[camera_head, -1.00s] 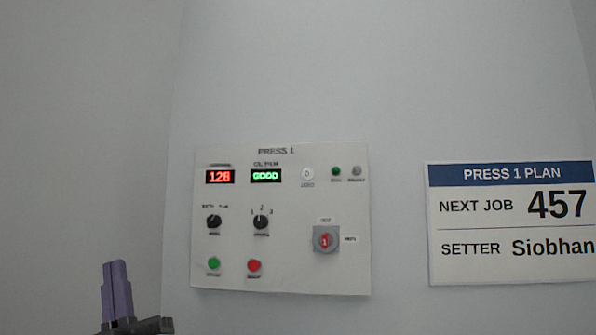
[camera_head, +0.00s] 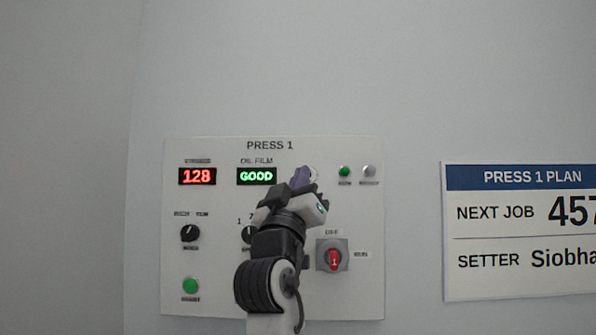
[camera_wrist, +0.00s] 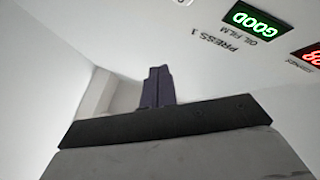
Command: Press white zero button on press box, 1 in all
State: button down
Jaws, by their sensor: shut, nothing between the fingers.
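The press box (camera_head: 345,200) is a white panel on the wall titled PRESS 1. Its white zero button (camera_head: 313,172) sits right of the green GOOD display and is mostly hidden behind my fingers; its label is covered. My gripper (camera_head: 302,177) is shut and empty, with its purple fingertips overlapping the button's left side in the head view. I cannot tell whether they touch it. In the wrist view the closed fingers (camera_wrist: 158,86) show in front of the pale wall and panel, with the panel lettering upside down.
The red display (camera_head: 197,176) reads 128. A green lamp (camera_head: 344,171) and a grey lamp (camera_head: 369,171) are right of the button. A red rotary switch (camera_head: 333,259), a black knob (camera_head: 190,233) and a green button (camera_head: 190,286) sit lower. A plan sign (camera_head: 520,230) hangs at right.

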jog(key=shift+w+d+r+m+g+h, duration=0.3)
jog(key=shift+d+r+m+h, duration=0.15)
jog(key=shift+d+h, duration=0.2)
jog(key=w+p, duration=0.3)
jog(key=w, duration=0.5)
jog(key=shift+w, duration=0.4)
jog(key=shift+w, duration=0.15)
dwell(1.5)
jog(key=shift+w, duration=0.3)
